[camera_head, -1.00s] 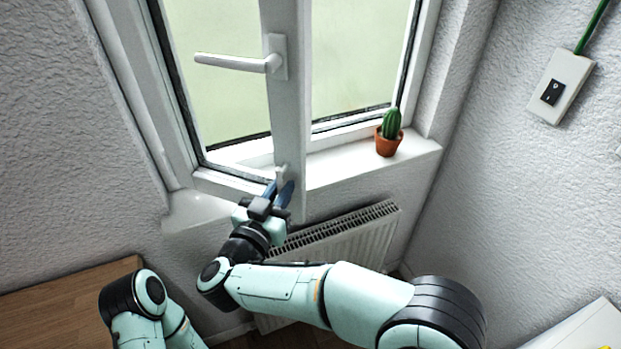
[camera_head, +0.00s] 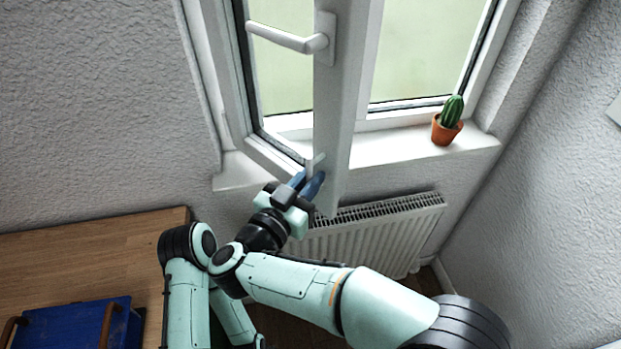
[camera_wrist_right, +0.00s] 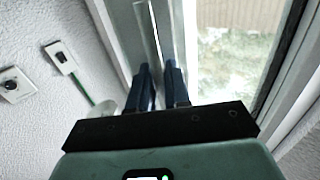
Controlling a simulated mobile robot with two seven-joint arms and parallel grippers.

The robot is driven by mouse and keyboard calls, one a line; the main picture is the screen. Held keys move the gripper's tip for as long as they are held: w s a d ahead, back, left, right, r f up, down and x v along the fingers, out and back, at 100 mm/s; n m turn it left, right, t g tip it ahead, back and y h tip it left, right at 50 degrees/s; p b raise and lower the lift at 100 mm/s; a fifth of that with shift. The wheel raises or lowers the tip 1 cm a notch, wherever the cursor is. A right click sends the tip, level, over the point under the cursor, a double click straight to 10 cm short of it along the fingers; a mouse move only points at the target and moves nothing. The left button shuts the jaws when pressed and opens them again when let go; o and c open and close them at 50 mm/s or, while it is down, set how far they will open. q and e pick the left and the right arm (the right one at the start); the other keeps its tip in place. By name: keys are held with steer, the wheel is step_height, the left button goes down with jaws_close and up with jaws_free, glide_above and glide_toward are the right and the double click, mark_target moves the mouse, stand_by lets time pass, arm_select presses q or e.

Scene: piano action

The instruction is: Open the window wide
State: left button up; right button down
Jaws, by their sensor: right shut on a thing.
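The white window sash (camera_head: 337,120) stands ajar, swung into the room from its left side. Its white handle (camera_head: 288,38) points left, level, on the inner face. My right gripper (camera_head: 312,180) is at the lower free edge of the sash, its blue fingers shut on a thin white upright part of it. The right wrist view shows this pale strip (camera_wrist_right: 149,30) between the two blue fingers. Fingers and mount hide the exact contact. My left gripper is not in view; only part of the left arm shows at the lower left.
A potted cactus (camera_head: 448,122) stands on the right of the windowsill (camera_head: 400,148). A white radiator (camera_head: 375,240) is below. Wall left of the window is bare.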

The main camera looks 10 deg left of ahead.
steer(key=c, duration=1.3)
jaws_free()
steer(key=shift+a, duration=0.1)
steer(key=shift+s, duration=0.1)
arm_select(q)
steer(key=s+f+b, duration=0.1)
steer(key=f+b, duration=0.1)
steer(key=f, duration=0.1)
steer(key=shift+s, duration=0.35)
arm_select(e)
steer(key=v, duration=1.3)
steer(key=shift+s+a, duration=0.1)
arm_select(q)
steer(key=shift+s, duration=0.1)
